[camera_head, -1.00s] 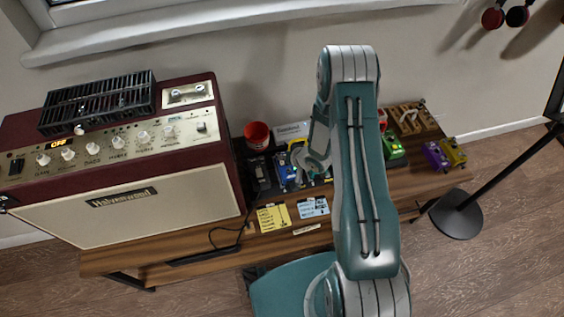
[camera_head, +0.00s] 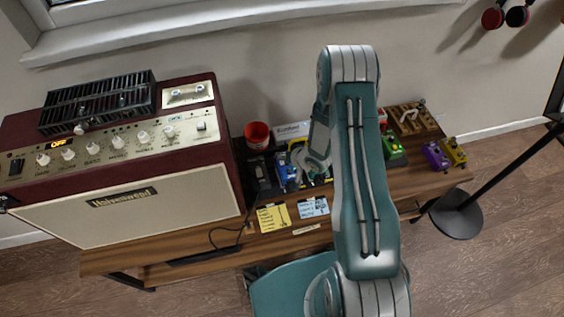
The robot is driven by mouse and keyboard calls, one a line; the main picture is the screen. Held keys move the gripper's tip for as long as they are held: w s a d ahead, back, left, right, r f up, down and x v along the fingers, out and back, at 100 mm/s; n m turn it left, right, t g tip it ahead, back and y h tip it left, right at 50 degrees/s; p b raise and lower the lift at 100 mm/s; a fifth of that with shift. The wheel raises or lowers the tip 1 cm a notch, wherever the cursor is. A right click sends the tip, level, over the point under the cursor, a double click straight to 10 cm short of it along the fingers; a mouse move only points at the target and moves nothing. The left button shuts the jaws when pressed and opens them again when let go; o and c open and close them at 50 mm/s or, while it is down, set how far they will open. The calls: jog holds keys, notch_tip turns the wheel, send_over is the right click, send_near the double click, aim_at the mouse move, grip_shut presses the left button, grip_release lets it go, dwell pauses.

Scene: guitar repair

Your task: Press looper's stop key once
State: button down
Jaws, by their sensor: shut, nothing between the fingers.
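A row of small pedals stands on the wooden bench. A blue pedal (camera_head: 286,172) sits just left of my gripper (camera_head: 304,174), and a dark pedal (camera_head: 260,173) is further left. I cannot tell which of them is the looper, and no stop key can be made out at this size. My gripper is shut and empty, pointing down over the pedal row beside the blue pedal. My arm hides part of the row to its right, and whether the fingertips touch anything is unclear.
A large maroon amplifier (camera_head: 120,200) stands at the left of the bench. A red cup (camera_head: 257,134) is behind the pedals. Yellow (camera_head: 273,217) and light blue notes (camera_head: 313,207) lie at the front edge. Green (camera_head: 392,150) and purple pedals (camera_head: 435,155) are at the right.

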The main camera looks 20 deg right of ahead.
aim_at(283, 164)
jog(key=shift+f, duration=0.15)
jog(key=shift+f, duration=0.2)
dwell(0.3)
jog(key=shift+f, duration=0.45)
dwell(0.7)
jog(key=shift+r, duration=0.9)
jog(key=shift+r, duration=2.5)
